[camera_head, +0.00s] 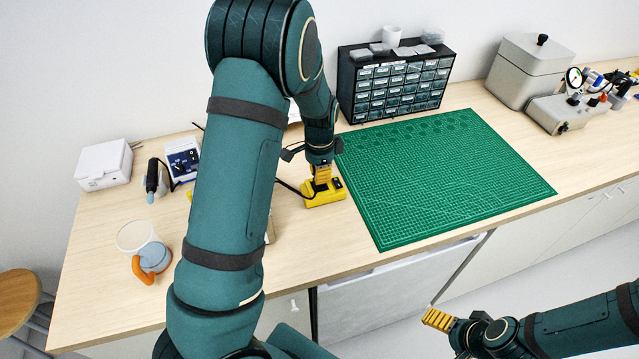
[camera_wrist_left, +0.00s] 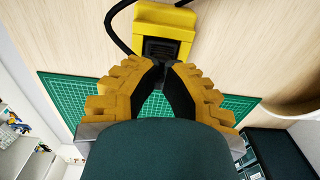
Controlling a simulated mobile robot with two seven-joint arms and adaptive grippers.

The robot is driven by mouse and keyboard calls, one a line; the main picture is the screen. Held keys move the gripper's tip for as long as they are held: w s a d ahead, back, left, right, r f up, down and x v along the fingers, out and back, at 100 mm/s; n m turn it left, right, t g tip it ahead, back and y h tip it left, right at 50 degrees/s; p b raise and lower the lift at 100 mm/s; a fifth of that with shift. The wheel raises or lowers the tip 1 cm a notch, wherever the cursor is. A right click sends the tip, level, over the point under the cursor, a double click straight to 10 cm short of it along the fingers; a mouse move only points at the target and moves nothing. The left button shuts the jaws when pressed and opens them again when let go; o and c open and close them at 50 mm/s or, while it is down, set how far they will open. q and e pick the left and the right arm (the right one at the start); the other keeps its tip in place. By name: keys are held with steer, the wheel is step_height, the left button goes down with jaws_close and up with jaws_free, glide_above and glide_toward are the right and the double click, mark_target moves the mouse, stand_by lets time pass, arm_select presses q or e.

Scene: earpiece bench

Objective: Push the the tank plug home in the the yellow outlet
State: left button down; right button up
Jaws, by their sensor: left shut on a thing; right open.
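The yellow outlet (camera_head: 326,199) sits on the wooden bench, left of the green mat. It also shows at the top of the left wrist view (camera_wrist_left: 180,19). My left gripper (camera_head: 322,172) points down right over the outlet, with its yellow fingers shut on the tank plug (camera_wrist_left: 159,75). The plug is dark and mostly hidden between the fingers. It is at the outlet's black face, but I cannot tell how deep it sits. My right gripper (camera_head: 438,319) is open and empty, low in front of the bench, away from the outlet.
A green cutting mat (camera_head: 450,180) lies clear to the right. Behind it stands a black drawer cabinet (camera_head: 398,85). A black cable (camera_wrist_left: 112,30) runs beside the outlet.

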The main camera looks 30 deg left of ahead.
arm_select(q)
steer(key=shift+r+p, duration=2.6)
steer(key=shift+r, duration=0.95)
steer(key=shift+f, duration=0.1)
